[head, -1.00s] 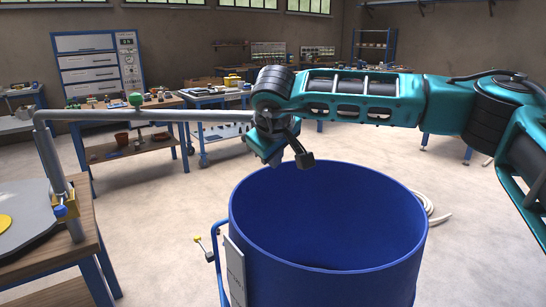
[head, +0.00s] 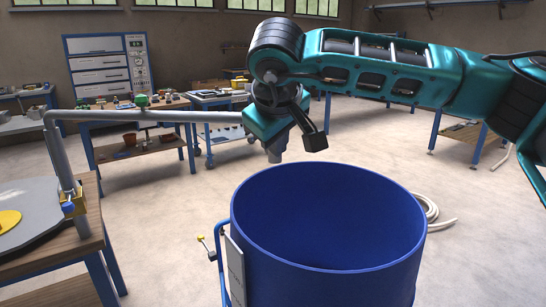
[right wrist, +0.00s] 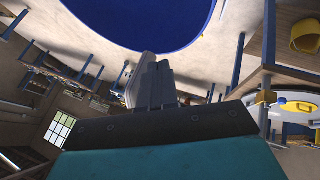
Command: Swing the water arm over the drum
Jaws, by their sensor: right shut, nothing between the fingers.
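The water arm (head: 195,116) is a grey pipe. My right gripper (head: 275,155) is shut and empty, pointing down by the pipe's far end, above and behind the drum's back-left rim. I cannot tell whether it touches the pipe. My left gripper is out of view.
A wooden bench (head: 75,255) with a grey round plate stands at left, beside the post. Workbenches (head: 140,150) and a drawer cabinet (head: 100,70) stand behind. A pale coiled hose (head: 430,212) lies on the floor right of the drum. The floor around is mostly clear.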

